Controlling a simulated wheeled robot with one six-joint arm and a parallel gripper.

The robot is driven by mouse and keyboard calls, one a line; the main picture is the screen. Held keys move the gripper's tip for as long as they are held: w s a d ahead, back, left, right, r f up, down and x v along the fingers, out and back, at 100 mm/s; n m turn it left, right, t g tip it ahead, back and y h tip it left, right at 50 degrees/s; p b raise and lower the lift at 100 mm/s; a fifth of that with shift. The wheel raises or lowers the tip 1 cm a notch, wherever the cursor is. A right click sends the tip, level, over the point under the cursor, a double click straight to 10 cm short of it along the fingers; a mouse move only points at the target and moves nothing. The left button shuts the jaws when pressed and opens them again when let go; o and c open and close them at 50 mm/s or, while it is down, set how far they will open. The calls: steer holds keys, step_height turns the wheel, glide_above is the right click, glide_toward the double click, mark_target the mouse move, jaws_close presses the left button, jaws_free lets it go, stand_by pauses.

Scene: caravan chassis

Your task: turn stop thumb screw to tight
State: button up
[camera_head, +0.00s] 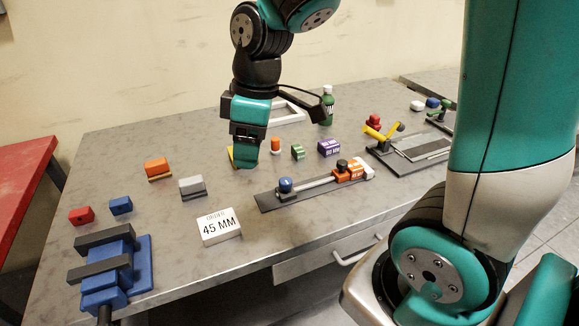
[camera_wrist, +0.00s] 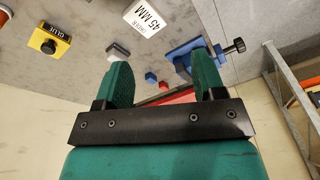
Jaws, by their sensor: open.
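A dark base plate (camera_head: 268,202) with a pale rail lies near the table's front edge in the head view. A round blue knob (camera_head: 286,184) stands at its left end. A black knob (camera_head: 341,165) sits toward its right end beside orange blocks (camera_head: 350,174). I cannot tell which knob is the stop thumb screw, or how tight either is. My gripper (camera_head: 245,152) is open and empty, behind and left of the plate, apart from both knobs. In the wrist view my gripper (camera_wrist: 164,70) shows its two teal fingers spread, with nothing between them; neither knob is clearly visible there.
An order card reading 45 MM (camera_head: 220,227) stands left of the plate. A blue vise (camera_head: 110,270) is at the front left. Small colored blocks, a green bottle (camera_head: 327,104) and a yellow-handled fixture (camera_head: 384,132) are around. Bare tabletop lies between the card and grey block (camera_head: 192,187).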

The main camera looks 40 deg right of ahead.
steer(key=w+d+f+n+h+p, duration=0.1)
steer(key=w+d+n+p, duration=0.1)
steer(key=w+d, duration=0.55)
steer(key=h, duration=0.1)
glide_toward(285, 180)
steer(key=shift+n+g, duration=0.4)
steer(key=f+p, duration=0.1)
steer(key=f, duration=0.2)
steer(key=f+p, duration=0.1)
steer(key=f, duration=0.2)
steer(key=f+p, duration=0.1)
steer(key=f, duration=0.2)
steer(key=shift+w+f, duration=0.1)
steer(key=shift+w, duration=0.2)
steer(key=c, duration=0.9)
